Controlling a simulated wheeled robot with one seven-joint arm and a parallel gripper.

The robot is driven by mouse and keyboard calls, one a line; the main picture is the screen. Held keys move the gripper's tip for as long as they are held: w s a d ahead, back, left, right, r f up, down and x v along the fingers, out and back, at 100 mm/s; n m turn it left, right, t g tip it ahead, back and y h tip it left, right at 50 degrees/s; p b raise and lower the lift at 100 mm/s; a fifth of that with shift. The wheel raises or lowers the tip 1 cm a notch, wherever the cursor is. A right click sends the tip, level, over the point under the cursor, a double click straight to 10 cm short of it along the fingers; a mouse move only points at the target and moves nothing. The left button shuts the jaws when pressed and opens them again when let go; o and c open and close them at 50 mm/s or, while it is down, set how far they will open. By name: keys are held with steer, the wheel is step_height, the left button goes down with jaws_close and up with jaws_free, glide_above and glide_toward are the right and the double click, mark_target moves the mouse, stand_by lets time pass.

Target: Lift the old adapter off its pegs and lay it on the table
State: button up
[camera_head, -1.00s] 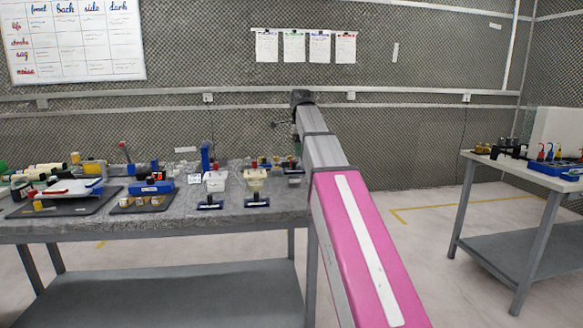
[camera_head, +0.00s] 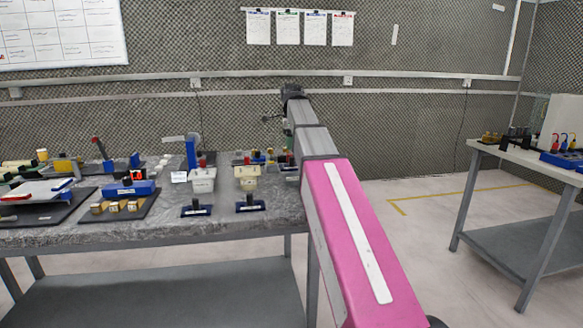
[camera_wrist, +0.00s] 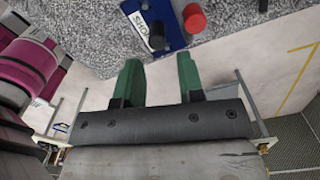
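My gripper (camera_wrist: 158,78) has two green fingers, set wide apart with nothing between them in the wrist view. I cannot tell which thing is the old adapter. In the head view my arm covers part of the table's right end, and the fingers are not clear there.
The table (camera_head: 150,237) also holds a white container (camera_head: 202,181), a cream container (camera_head: 247,178), a blue device with a red display (camera_head: 137,187) and a dark tray (camera_head: 100,214). A second table (camera_head: 520,163) stands at the right, with open floor between.

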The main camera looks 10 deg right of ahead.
mark_target(292, 157)
steer(key=shift+s+f, duration=0.2)
steer(key=shift+f, duration=2.9)
steer(key=shift+c, duration=0.3)
jaws_close()
